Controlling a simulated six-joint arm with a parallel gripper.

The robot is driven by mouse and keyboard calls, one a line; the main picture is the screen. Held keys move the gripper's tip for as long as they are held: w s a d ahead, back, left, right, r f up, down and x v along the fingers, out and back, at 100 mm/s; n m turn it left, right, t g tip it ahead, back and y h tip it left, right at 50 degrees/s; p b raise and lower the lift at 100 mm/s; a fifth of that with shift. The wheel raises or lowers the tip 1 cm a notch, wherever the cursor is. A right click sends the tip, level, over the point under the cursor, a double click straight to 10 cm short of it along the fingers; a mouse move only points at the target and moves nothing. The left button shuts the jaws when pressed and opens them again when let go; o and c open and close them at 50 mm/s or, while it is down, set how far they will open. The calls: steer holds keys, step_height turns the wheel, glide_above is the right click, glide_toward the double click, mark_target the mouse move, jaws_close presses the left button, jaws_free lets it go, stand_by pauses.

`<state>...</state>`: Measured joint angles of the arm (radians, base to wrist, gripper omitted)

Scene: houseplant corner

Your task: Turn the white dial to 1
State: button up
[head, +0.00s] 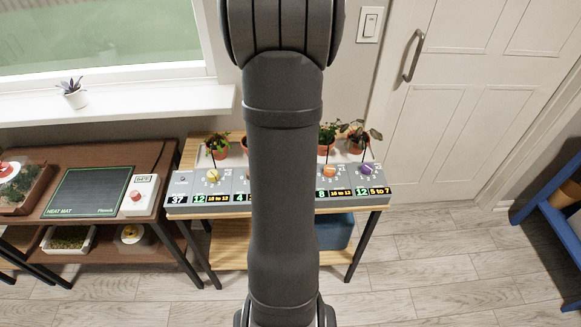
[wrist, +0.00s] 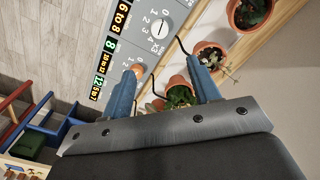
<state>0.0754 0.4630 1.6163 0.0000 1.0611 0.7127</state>
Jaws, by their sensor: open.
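In the head view my arm covers the middle of the grey control panel (head: 222,203). The left finger overlaps the orange dial (wrist: 138,70). My gripper does not show in the head view.
A yellow dial (head: 212,175) and a purple dial (head: 367,170) flank my arm in the head view. Potted plants (head: 217,146) stand behind the panel, with thin dark stems or wires near it. A heat mat (head: 95,192) lies on the left table.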

step_height(320, 180, down, 16)
steer(key=shift+f, duration=0.15)
steer(key=shift+c, duration=0.3)
steer(key=c, duration=0.9)
